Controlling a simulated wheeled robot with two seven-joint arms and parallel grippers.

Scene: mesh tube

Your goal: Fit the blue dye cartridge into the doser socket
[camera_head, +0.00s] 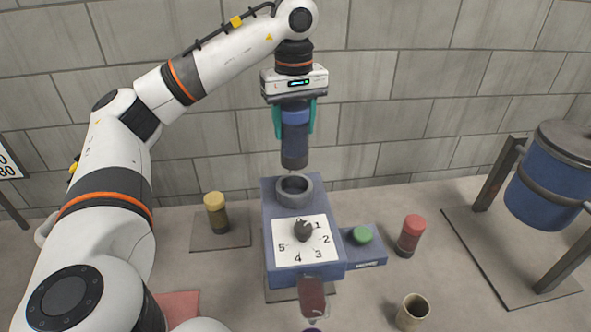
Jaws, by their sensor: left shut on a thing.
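The blue dye cartridge (295,148) is a dark cylinder with a blue upper band. My left gripper (294,121) is shut on it with teal fingers, one on each side of the blue band. It holds the cartridge upright, bottom end down. The doser socket (294,189) is a grey ring on top of the blue doser box (337,253). The cartridge hangs above the socket, with a visible gap between its lower end and the ring. The doser's front has a white numbered dial with a dark knob (303,230). My right gripper is not in view.
A yellow-capped cartridge (216,212) stands on a grey pad (237,238) at left. A red-capped cartridge (410,236) and an open beige cup (412,312) stand right of the doser. A green button (362,235) sits beside the doser. A blue drum (548,185) hangs in a frame at right.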

